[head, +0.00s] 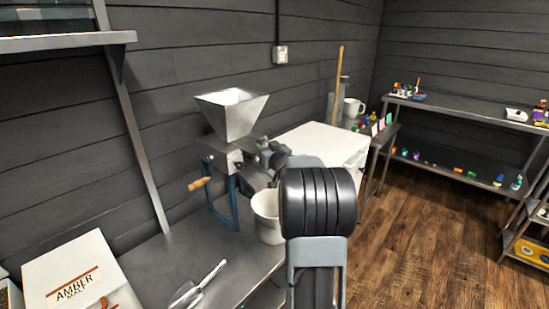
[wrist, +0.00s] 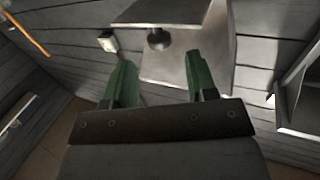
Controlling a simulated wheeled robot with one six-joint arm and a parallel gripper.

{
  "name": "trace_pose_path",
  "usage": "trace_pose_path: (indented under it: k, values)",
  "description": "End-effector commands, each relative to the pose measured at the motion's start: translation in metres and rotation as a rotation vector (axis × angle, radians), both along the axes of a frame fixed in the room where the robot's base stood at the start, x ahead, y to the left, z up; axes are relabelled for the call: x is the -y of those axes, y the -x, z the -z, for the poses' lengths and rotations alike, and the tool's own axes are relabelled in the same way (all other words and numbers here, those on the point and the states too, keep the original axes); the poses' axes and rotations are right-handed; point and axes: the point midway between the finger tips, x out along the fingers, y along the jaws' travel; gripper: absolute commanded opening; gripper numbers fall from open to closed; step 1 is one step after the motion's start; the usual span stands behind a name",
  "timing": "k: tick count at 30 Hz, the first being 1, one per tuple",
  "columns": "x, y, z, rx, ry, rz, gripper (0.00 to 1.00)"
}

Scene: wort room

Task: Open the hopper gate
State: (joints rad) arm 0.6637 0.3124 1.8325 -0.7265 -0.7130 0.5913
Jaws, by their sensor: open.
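The grain mill stands on the metal bench in the head view, with a flared metal hopper (head: 232,112) on a grey body (head: 222,155) and blue legs. A wooden crank handle (head: 199,184) sticks out at its left. My gripper (head: 266,150) is at the mill's right side, partly hidden by my arm. In the wrist view, my gripper's two green fingers (wrist: 161,72) are apart, with nothing between their tips. A dark round knob (wrist: 159,40) shows beyond them, against pale metal of the mill (wrist: 172,62). I cannot tell whether the gate is open or shut.
A white bucket (head: 268,208) stands beside the mill, partly behind my arm. A metal scoop (head: 198,286) and an amber malt box (head: 82,283) are at the bench's front left. A white cabinet (head: 318,142) stands right of the mill. A shelf (head: 60,42) overhangs the upper left.

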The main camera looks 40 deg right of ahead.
Motion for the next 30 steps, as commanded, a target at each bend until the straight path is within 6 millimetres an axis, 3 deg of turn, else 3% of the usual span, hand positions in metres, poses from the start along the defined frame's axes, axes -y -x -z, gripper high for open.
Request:
trace_pose_path:
  k: [6, 12, 18, 30]
  values:
    - [-0.009, 0.042, -0.001, 0.0, 0.0, 0.001, 0.52]
    - [-0.014, 0.066, 0.0, 0.001, -0.001, 0.001, 0.52]
    - [-0.016, 0.075, 0.0, 0.0, -0.001, -0.001, 0.52]
    - [-0.017, 0.076, 0.0, 0.0, -0.001, -0.001, 0.52]
